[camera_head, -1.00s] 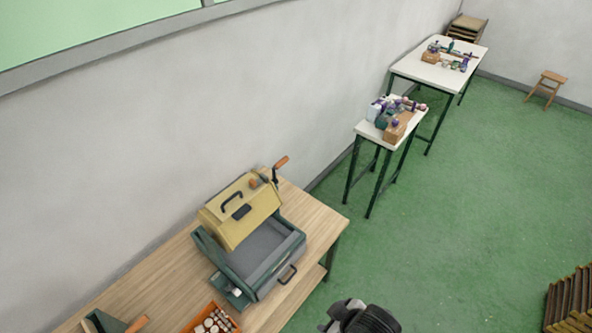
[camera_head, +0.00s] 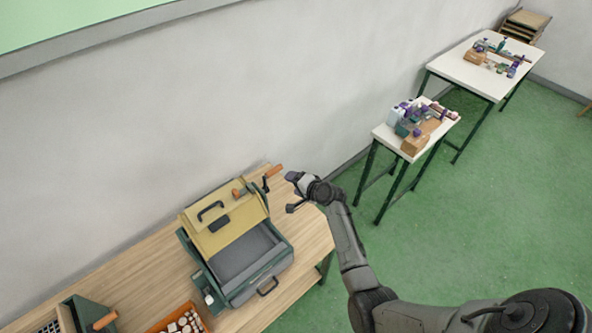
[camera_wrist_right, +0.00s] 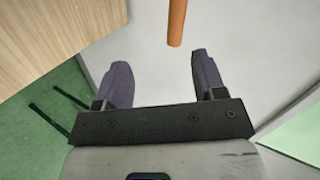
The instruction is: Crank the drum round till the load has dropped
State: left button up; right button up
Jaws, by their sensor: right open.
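The machine with a yellow drum housing (camera_head: 222,222) and a dark green base stands on the wooden table. A crank with an orange handle (camera_head: 273,170) sticks out at its far right side. The handle also shows in the right wrist view (camera_wrist_right: 176,22), ahead of the fingertips and roughly between them. My right gripper (camera_head: 291,192) is open and empty, just right of the crank handle and apart from it. In the right wrist view, its two fingers (camera_wrist_right: 160,75) are spread wide. A grey tray (camera_head: 245,255) lies open at the machine's front. My left gripper is not in view.
The wooden table (camera_head: 130,265) runs along the wall. An orange box of pale cylinders (camera_head: 182,322) and another green device (camera_head: 85,315) stand at its near left. Two white tables (camera_head: 388,135) with bottles and boxes stand beyond. The green floor at right is open.

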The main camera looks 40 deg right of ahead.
aim_at(278, 170)
pick_arm(q)
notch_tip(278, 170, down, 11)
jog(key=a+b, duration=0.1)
jog(key=b, duration=1)
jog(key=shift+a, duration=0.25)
pick_arm(e)
jog(key=shift+w+d+f+m+t+h, duration=0.2)
jog(key=shift+w+f+m, duration=0.3)
jog(key=shift+w, duration=1.35)
jog(key=shift+w+d+f+m+t+h, duration=0.15)
jog(key=shift+w+f+m, duration=0.4)
jog(key=shift+w, duration=1.35)
jog(key=shift+w+d+f+m+t+h, duration=0.2)
jog(key=shift+w+f+m, duration=0.3)
jog(key=shift+w, duration=1.35)
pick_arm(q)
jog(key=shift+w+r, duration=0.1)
pick_arm(e)
jog(key=shift+f, duration=0.1)
jog(key=c, duration=0.8)
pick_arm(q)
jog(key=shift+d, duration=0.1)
pick_arm(e)
jog(key=shift+c, duration=1.4)
